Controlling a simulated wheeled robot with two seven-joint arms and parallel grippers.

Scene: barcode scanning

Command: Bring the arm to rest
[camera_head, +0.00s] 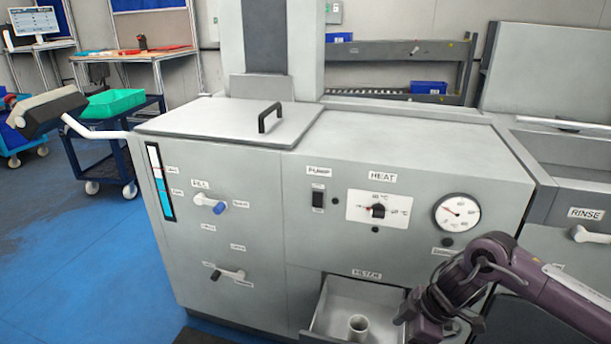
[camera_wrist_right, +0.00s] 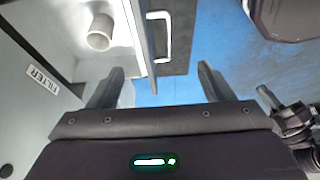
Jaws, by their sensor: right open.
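My right arm comes in from the lower right of the head view, and its gripper (camera_head: 425,318) is at the right side of the open filter drawer (camera_head: 325,312). A pale round tube (camera_head: 357,328) stands in the drawer and also shows in the right wrist view (camera_wrist_right: 100,36). My left gripper is not in view.
The grey machine (camera_head: 240,240) with knobs, a gauge (camera_head: 457,212) and a lid handle (camera_head: 270,116) fills the middle. A rinse unit (camera_head: 575,240) stands at right. A cart with a green bin (camera_head: 112,103) is at left. Blue floor (camera_head: 90,260) is clear at lower left.

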